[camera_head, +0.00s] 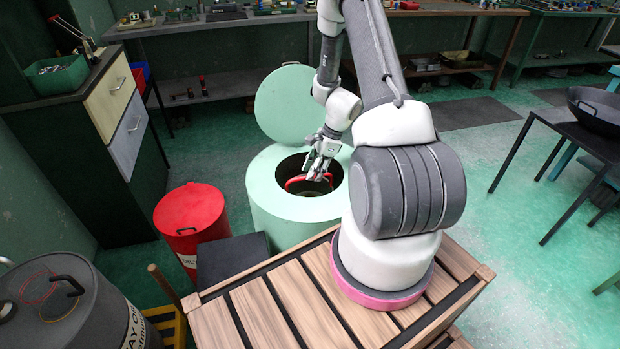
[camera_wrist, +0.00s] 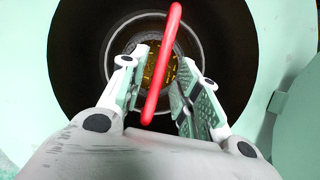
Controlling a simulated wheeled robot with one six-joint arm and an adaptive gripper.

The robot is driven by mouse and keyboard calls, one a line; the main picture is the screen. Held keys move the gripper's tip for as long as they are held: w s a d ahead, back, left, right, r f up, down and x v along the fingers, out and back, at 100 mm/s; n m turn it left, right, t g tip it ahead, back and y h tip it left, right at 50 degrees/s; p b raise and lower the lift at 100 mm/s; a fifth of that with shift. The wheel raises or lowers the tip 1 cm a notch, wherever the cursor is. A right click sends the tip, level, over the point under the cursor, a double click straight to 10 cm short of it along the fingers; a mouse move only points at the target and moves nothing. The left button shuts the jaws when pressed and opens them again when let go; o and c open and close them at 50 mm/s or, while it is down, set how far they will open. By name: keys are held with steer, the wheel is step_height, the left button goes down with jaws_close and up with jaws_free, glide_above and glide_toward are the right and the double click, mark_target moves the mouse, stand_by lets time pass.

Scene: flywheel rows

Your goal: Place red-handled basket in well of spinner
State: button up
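The spinner (camera_head: 290,208) is a mint-green drum with its round lid raised behind it. Its dark round well is open, and its rim (camera_wrist: 258,60) shows in the wrist view. The basket (camera_wrist: 112,40) is a grey round container inside the well opening, with small gold-brown pieces in it. Its red handle (camera_wrist: 162,65) stands up as an arch and also shows in the head view (camera_head: 294,182). My gripper (camera_head: 321,172) points down into the well opening. In the wrist view its fingers (camera_wrist: 160,88) are spread, with the handle running between them and gaps on both sides. The basket's bottom is hidden.
A red lidded bin (camera_head: 192,222) stands left of the spinner. A dark grey drum (camera_head: 75,305) is at the lower left. A slatted wooden surface (camera_head: 265,310) lies in front. A black table with a dark pan (camera_head: 598,108) is at right. Green floor between is clear.

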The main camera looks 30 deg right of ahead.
steer(key=v, duration=0.7)
steer(key=shift+d+r, duration=0.15)
steer(key=shift+r, duration=0.2)
steer(key=s+a+r+n+h, duration=0.15)
steer(key=r+n, duration=0.25)
steer(key=r, duration=0.4)
steer(key=s+a+r+n, duration=0.3)
steer(key=r, duration=0.5)
steer(key=s+a+r+n, duration=0.2)
steer(key=a+r+n, duration=0.15)
steer(key=r, duration=0.35)
steer(key=s+r+n+t+h, duration=0.1)
steer(key=s+r+n, duration=0.4)
steer(key=s, duration=0.3)
steer(key=s+a+r+n+t+h, duration=0.1)
steer(key=s+r+n+t, duration=0.1)
steer(key=s+r+n, duration=0.3)
steer(key=s+r, duration=0.1)
steer(key=s, duration=0.2)
steer(key=shift+a+n+h, duration=0.2)
steer(key=shift+n+h, duration=0.15)
steer(key=shift+s, duration=0.15)
